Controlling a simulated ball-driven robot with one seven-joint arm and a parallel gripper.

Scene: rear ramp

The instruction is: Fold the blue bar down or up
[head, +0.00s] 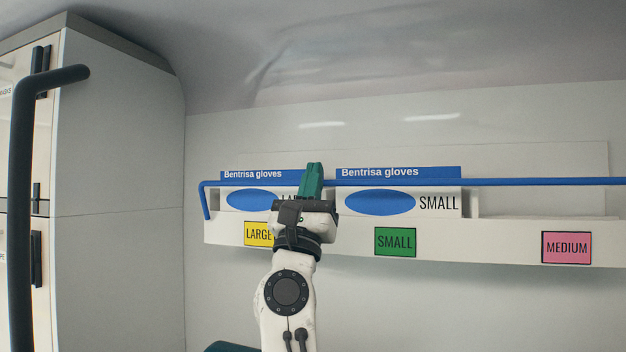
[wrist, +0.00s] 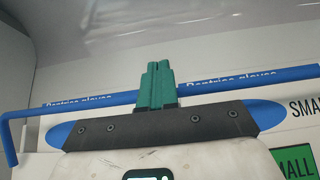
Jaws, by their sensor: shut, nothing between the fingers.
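The blue bar (head: 540,182) runs level across the front of the glove shelf (head: 488,236), with its left end bent down at the shelf's left side. It also shows in the wrist view (wrist: 100,103), passing behind the green fingers. My gripper (head: 314,168) is shut and empty, its fingers pointing up in front of the bar, between the two glove boxes. In the wrist view the shut fingers (wrist: 157,70) reach above the bar. I cannot tell whether they touch it. The fingers hide a short piece of the bar.
Two Bentrisa glove boxes, large (head: 246,178) and small (head: 398,174), stand on the shelf behind the bar. The right part of the shelf, above the pink MEDIUM label (head: 566,247), looks empty. A cabinet (head: 120,150) and a dark handrail (head: 22,200) stand at the left.

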